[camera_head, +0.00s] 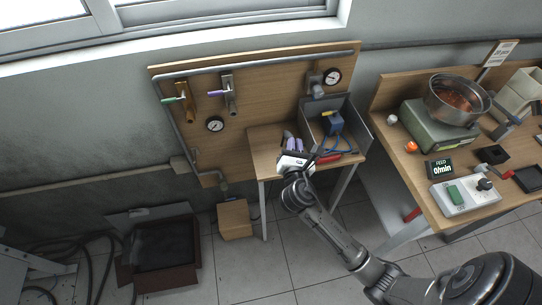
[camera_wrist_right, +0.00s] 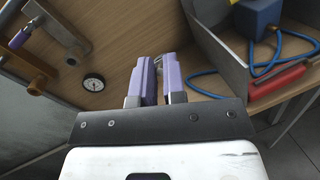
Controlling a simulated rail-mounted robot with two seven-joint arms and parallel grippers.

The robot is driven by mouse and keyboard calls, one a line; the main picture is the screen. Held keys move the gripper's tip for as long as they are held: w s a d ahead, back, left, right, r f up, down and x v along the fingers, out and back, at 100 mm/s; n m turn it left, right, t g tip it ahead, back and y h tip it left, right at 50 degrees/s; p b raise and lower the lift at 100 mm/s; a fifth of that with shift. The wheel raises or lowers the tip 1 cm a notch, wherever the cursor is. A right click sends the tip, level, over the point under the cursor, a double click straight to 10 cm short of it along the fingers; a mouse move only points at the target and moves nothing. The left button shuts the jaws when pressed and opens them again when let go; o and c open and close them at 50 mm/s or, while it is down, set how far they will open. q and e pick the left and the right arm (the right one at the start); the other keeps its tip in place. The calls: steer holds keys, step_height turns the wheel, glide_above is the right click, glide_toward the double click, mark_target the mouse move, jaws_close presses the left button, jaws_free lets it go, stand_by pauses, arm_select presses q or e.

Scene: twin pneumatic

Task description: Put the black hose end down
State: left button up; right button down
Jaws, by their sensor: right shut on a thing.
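My right gripper (camera_head: 292,140) reaches over the small wooden bench in the head view. Its two purple-padded fingers (camera_wrist_right: 157,78) are close together in the wrist view. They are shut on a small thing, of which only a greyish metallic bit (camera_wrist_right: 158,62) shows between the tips. I take it for the black hose end, but its black part and hose are not clearly visible, being hidden by the fingers and gripper body. I cannot tell whether it touches the bench. My left gripper is not in view.
A metal tray (camera_head: 322,104) holds a blue box (camera_head: 334,124) with blue hose, right of my gripper. A red-handled tool (camera_wrist_right: 278,80) lies beside it. The backboard (camera_head: 265,85) carries valves with green and purple levers (camera_head: 230,92) and gauges (camera_head: 215,124). Some bench top (camera_head: 262,140) is clear.

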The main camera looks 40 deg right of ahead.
steer(key=shift+w+a+f+b, duration=0.45)
steer(key=shift+w+f+b, duration=0.2)
steer(key=shift+w+f, duration=0.5)
steer(key=shift+w+a+f+b, duration=0.5)
steer(key=shift+w+f+b, duration=0.2)
steer(key=shift+f, duration=0.7)
steer(key=shift+w+a+f+b, duration=0.45)
steer(key=shift+w+f+b, duration=0.2)
steer(key=shift+w+f, duration=0.5)
steer(key=shift+s+f, duration=0.2)
steer(key=shift+f, duration=0.1)
steer(key=c, duration=1.2)
jaws_free()
steer(key=shift+r, duration=0.1)
